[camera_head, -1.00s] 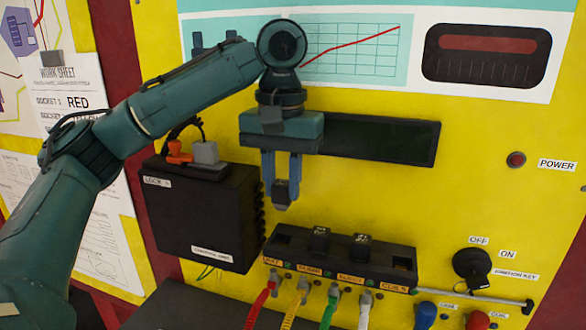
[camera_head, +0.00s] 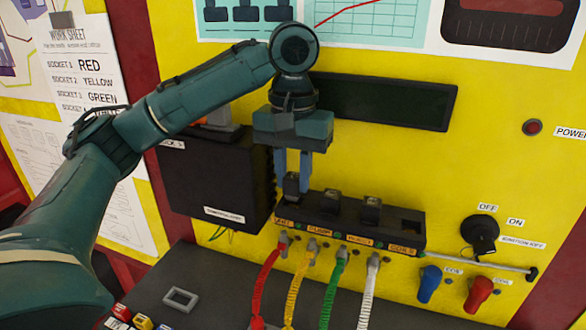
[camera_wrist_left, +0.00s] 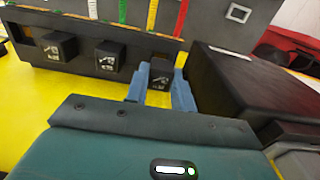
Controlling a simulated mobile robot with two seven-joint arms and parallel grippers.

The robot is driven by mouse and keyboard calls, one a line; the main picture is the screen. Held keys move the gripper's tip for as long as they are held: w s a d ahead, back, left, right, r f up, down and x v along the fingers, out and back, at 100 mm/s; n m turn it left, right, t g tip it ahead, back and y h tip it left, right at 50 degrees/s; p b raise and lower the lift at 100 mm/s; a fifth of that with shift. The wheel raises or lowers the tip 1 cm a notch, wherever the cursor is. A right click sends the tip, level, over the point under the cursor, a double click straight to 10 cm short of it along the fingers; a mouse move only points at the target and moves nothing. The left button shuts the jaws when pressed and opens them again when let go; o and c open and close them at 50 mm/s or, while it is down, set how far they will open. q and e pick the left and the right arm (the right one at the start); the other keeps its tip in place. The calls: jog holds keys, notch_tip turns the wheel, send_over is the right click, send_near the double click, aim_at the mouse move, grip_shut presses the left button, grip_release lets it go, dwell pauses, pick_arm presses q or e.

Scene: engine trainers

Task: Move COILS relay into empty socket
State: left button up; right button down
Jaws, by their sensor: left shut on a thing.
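The dark relay block (camera_head: 388,238) is on the yellow panel, with labelled sockets along its front. My left gripper (camera_head: 292,180) is shut on a black relay (camera_head: 291,186), its blue fingers on either side, at the leftmost socket. I cannot tell whether the relay is fully seated. In the left wrist view the held relay (camera_wrist_left: 160,75) sits between the blue fingers (camera_wrist_left: 159,85). Two other relays, one (camera_head: 330,201) in the second socket and one (camera_head: 371,209) in the third, stand upright. The socket above the COILS label (camera_head: 403,248) at the right end is empty. My right gripper is not in view.
A black box (camera_head: 218,180) stands close left of the gripper. Coloured cables, such as the red one (camera_head: 266,272), hang from the block's front. The ignition key switch (camera_head: 480,234) and blue and red knobs are at right. A grey frame (camera_head: 180,299) lies on the dark surface below.

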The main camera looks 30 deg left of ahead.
aim_at(293, 176)
pick_arm(q)
jog(key=shift+f, duration=0.85)
dwell(0.8)
jog(key=o, duration=0.7)
jog(key=shift+r, duration=2.8)
jog(key=shift+r, duration=0.65)
